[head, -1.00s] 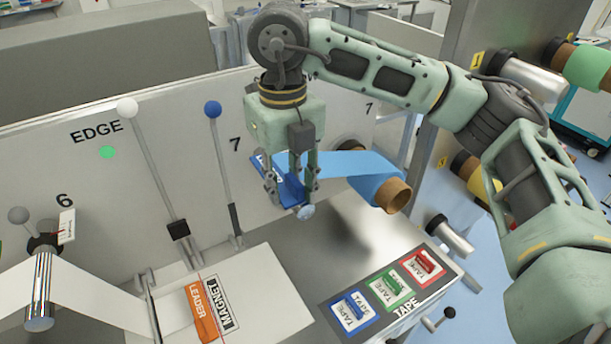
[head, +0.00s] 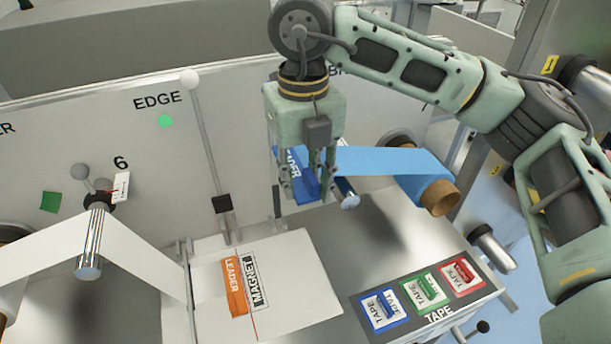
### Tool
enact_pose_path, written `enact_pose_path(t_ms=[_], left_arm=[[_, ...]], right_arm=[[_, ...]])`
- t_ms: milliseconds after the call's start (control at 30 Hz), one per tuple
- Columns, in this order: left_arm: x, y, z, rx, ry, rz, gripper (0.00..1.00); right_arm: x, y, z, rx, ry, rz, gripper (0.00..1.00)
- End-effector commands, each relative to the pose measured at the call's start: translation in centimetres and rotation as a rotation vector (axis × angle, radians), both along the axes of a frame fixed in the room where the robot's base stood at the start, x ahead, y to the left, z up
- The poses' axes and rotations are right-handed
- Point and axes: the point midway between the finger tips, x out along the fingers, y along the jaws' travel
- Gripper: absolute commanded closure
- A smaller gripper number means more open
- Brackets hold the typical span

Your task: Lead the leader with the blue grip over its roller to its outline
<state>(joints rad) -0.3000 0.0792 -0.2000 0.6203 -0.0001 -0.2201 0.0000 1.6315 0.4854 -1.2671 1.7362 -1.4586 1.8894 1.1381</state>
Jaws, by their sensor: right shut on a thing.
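My right gripper (head: 308,192) is shut on the blue grip (head: 290,170) marked LEADER. The grip hangs clear of the metal deck, left of a blue roll with a brown core (head: 440,197). A blue web (head: 390,165) runs from the roll to the grip. A silver roller (head: 347,193) shows just right of the fingers, below the web; whether the web touches it I cannot tell. I cannot make out a blue outline. My left gripper is not in view.
A white web (head: 135,255) passes over a chrome roller (head: 90,243) below number 6. Blue, green and red tape holders (head: 382,312) sit at the deck's front right.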

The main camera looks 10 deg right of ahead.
Motion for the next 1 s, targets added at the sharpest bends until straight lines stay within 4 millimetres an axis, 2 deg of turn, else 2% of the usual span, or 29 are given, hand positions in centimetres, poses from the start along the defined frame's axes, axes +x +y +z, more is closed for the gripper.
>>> enact_pose_path(t_ms=[1000], left_arm=[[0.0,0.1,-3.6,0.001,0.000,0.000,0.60]], right_arm=[[-0.6,4.2,-4.1,0.000,-0.001,0.001,0.98]])
